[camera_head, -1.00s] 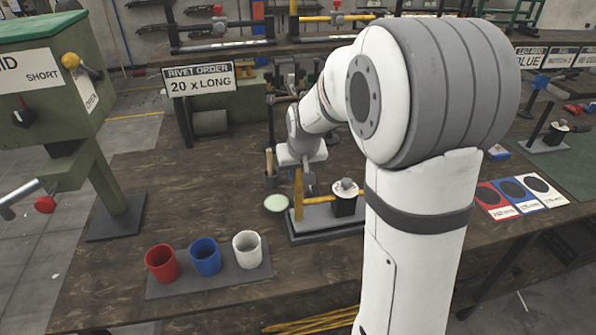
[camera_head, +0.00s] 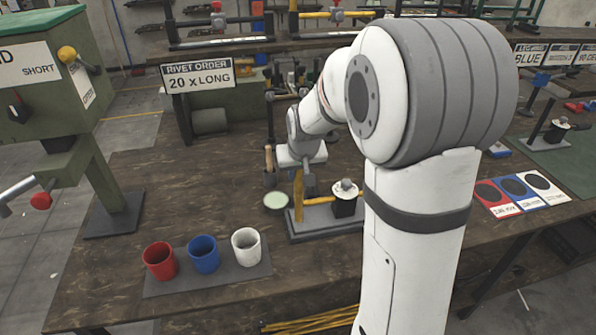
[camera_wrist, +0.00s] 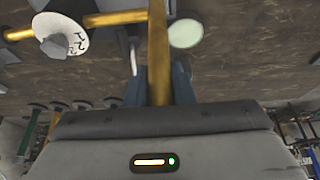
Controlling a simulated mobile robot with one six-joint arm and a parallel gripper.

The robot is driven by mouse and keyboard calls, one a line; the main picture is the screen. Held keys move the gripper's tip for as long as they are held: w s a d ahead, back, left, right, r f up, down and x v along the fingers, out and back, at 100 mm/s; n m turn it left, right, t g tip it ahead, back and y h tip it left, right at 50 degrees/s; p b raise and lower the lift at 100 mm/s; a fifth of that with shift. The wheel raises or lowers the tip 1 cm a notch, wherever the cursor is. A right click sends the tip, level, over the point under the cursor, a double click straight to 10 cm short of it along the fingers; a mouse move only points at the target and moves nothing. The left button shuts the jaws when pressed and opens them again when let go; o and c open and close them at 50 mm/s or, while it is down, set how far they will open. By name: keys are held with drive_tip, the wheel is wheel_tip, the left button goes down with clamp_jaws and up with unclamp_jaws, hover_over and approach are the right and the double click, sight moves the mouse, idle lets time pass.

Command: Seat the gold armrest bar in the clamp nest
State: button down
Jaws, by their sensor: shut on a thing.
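The gold armrest bar (camera_head: 298,195) stands upright at the left end of the clamp nest's grey base (camera_head: 326,215). My gripper (camera_wrist: 159,85) is shut on the bar, one finger on each side in the wrist view. A gold length (camera_wrist: 115,18) also runs sideways there, behind the clamp's white disc (camera_wrist: 68,36), and appears to meet the upright part. The clamp nest's black block with a white top (camera_head: 345,198) stands right of the upright bar in the head view. I cannot tell whether the bar is fully down in the nest.
A pale green disc (camera_head: 276,201) lies left of the nest. Red (camera_head: 159,261), blue (camera_head: 204,254) and white (camera_head: 246,246) cups stand on a dark mat in front. A green press (camera_head: 65,110) is at left. Racks with bars stand at the back.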

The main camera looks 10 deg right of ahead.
drive_tip(key=shift+f, duration=0.35)
drive_tip(key=c, duration=1.2)
unclamp_jaws()
drive_tip(key=shift+o, duration=0.2)
drive_tip(key=shift+r, duration=0.1)
drive_tip(key=v, duration=0.7)
drive_tip(key=shift+s+a+r+b, duration=0.15)
drive_tip(key=shift+s+r+b, duration=0.05)
drive_tip(key=shift+r+b, duration=0.2)
drive_tip(key=s+f+g, duration=0.2)
drive_tip(key=s, duration=2.1)
drive_tip(key=shift+a+f, duration=0.15)
drive_tip(key=shift+a, duration=0.2)
